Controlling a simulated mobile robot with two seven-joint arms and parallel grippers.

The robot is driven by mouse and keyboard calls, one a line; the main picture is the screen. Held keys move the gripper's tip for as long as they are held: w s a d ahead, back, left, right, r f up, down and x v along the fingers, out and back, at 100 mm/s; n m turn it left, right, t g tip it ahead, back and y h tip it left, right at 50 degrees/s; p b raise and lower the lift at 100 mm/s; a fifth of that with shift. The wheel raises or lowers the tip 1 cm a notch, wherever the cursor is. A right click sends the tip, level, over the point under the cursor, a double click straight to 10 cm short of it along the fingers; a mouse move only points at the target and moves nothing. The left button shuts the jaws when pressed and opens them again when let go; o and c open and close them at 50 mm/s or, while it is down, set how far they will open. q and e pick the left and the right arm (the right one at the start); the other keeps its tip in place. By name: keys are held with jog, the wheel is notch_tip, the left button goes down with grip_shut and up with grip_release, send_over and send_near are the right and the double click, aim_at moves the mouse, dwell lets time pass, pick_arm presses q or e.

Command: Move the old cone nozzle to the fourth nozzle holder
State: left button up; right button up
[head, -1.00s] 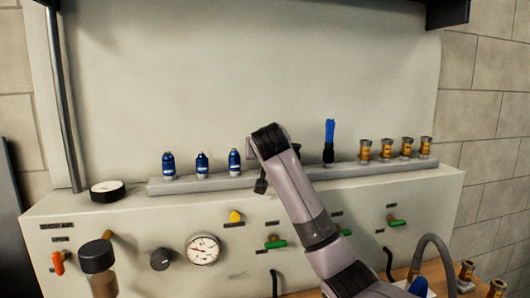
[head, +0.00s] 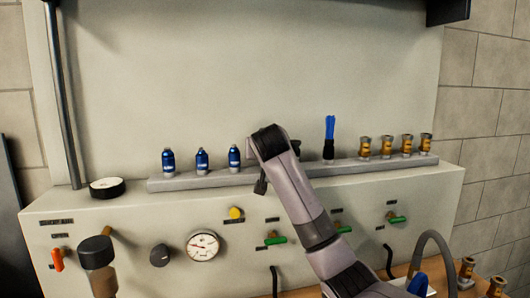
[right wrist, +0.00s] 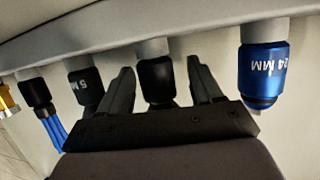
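My right gripper (right wrist: 162,88) is open at the rail (right wrist: 110,30). Its two dark fingers stand either side of a black nozzle (right wrist: 155,80), with a gap on both sides. Another black nozzle (right wrist: 84,87), with partly readable white lettering, is beside the left finger in that view. A blue nozzle marked 24 MM (right wrist: 263,72) is right of the fingers. I cannot tell which piece is the old cone nozzle or which holder is the fourth. In the head view my right forearm hides this part of the rail (head: 215,178). My left gripper is not in view.
In the head view, several blue nozzles (head: 201,161) stand left of my arm. A blue brush (head: 329,130) and several gold nozzles (head: 386,147) stand right of it. A black round piece (head: 107,187) lies left. A gauge (head: 203,246) and green levers (head: 275,240) are below.

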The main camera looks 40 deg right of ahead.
jog(key=shift+s+a, duration=0.1)
jog(key=shift+b+v, duration=0.8)
jog(key=shift+v, duration=2.7)
